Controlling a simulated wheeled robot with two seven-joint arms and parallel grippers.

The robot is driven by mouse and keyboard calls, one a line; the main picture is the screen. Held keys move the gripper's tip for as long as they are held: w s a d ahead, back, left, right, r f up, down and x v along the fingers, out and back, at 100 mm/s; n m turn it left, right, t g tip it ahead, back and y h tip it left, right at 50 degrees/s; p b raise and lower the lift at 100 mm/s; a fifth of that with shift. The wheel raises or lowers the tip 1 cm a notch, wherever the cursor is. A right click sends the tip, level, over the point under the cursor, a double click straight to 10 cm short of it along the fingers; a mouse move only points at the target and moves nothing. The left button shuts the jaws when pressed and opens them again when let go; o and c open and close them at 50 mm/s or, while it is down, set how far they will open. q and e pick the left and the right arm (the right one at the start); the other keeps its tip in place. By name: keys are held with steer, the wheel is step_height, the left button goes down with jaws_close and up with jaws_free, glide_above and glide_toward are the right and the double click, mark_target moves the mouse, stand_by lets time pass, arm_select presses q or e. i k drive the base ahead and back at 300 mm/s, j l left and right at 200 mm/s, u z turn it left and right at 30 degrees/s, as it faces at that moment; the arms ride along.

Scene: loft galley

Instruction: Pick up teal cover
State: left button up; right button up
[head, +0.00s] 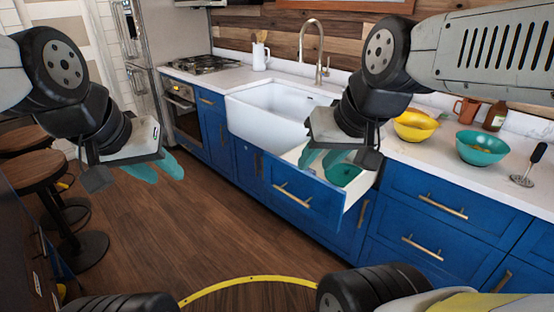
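A dark teal rounded thing (343,174), likely the teal cover, lies inside the open drawer (299,198). My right gripper (323,159) is above the drawer, with its teal fingers pointing down and apart. It partly hides the drawer's inside and the teal thing, and I cannot tell whether they touch. My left gripper (158,170) hangs over the floor at the left, far from the drawer. Its fingers look apart with nothing between them.
On the counter right of the drawer are a yellow bowl (415,126), a teal bowl (482,149), an orange mug (467,109), a brown bottle (495,117) and a masher (528,167). A white sink (270,110) is behind the drawer. Stools (35,172) stand left; the middle floor is clear.

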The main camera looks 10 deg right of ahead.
mark_target(346, 171)
steer(key=z, duration=1.4)
